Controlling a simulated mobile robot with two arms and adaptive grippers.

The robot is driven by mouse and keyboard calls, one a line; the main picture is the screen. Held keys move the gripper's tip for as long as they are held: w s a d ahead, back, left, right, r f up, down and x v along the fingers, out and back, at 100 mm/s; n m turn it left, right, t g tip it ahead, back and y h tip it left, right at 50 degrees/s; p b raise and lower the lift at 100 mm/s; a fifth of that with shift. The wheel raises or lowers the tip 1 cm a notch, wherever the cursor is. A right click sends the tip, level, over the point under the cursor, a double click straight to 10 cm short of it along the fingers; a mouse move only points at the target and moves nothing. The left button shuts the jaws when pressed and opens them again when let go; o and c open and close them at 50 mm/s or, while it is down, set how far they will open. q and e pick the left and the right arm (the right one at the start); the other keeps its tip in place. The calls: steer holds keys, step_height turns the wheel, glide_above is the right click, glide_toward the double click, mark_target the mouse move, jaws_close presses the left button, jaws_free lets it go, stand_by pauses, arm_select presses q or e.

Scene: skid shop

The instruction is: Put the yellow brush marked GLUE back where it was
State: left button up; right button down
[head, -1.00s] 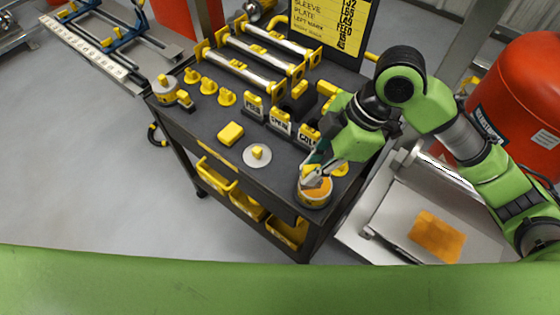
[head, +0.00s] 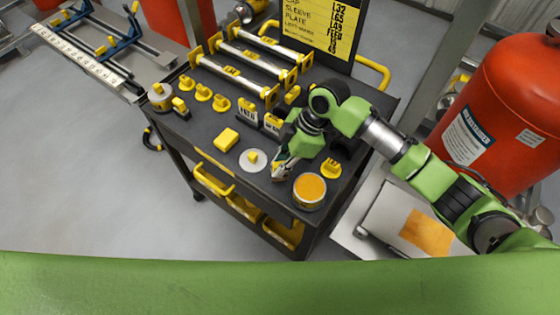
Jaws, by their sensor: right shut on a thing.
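My right gripper (head: 281,172) points down over the front right part of the dark cart top, just left of an open tin with orange contents (head: 309,190). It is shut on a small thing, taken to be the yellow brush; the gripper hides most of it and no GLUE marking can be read. Two labelled black holders with yellow tops, a left one (head: 247,112) and a right one (head: 272,123), stand behind the gripper. My right arm covers the spot to the right of them. My left gripper is not in view.
On the cart top (head: 210,135) are a yellow block (head: 227,139), a white disc with a yellow knob (head: 253,160), a yellow knobbed piece (head: 331,168) and long rollers (head: 250,65) at the back. A red tank (head: 500,110) stands at the right.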

steer(key=shift+f, duration=0.2)
steer(key=c, duration=2)
jaws_free()
steer(key=shift+r, duration=0.2)
steer(key=b+v, duration=0.1)
steer(key=v, duration=1.1)
steer(key=shift+b, duration=0.35)
steer(key=shift+a, duration=0.1)
